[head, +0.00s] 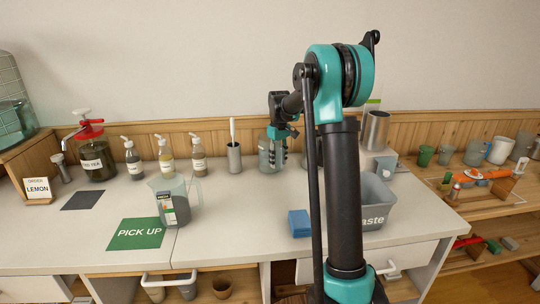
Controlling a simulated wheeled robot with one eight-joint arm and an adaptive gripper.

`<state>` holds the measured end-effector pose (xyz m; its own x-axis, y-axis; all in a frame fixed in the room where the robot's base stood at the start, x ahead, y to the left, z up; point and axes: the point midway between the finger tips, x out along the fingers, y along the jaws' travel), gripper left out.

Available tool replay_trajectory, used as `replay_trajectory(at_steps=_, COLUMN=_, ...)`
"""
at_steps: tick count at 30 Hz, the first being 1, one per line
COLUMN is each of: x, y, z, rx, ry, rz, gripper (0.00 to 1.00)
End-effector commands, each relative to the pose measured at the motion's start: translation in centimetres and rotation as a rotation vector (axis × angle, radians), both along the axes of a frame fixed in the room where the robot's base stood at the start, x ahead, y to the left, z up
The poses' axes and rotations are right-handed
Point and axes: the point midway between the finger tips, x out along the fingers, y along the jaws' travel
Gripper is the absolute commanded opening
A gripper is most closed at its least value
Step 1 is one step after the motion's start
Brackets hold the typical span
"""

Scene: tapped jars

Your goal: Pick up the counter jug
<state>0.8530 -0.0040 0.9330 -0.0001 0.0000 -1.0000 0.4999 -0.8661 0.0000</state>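A clear, grey-tinted jug (174,204) with a handle on its right and a dark-and-light label stands upright on the white counter. It is just right of the green PICK UP mat (137,233); I cannot tell whether its base overlaps the mat's edge. My gripper (281,152) hangs pointing down toward the back of the counter, right of the jug and well apart from it. Its fingers are small and lie in front of a greyish see-through vessel (265,155), so I cannot tell whether they are open or touching it.
Pump bottles (166,157), a red-topped jar (94,155) and a cup with a brush (234,158) line the back. A blue sponge (299,223) and a grey waste bin (374,204) are to the right. The counter between jug and sponge is clear.

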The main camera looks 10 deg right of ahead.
Motion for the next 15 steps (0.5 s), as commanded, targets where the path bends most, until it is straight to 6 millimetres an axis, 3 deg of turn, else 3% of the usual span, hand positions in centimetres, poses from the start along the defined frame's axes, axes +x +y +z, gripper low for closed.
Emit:
replay_trajectory(at_steps=4, x=0.0, y=0.0, z=-1.15, rx=0.0, ry=0.0, rz=0.0, gripper=0.37)
replay_trajectory(at_steps=11, x=-0.01, y=-0.01, z=-1.24, rx=0.0, ry=0.0, rz=0.0, gripper=0.37)
replay_trajectory(at_steps=15, x=-0.01, y=-0.01, z=-1.22, rx=0.0, ry=0.0, rz=0.0, gripper=0.21)
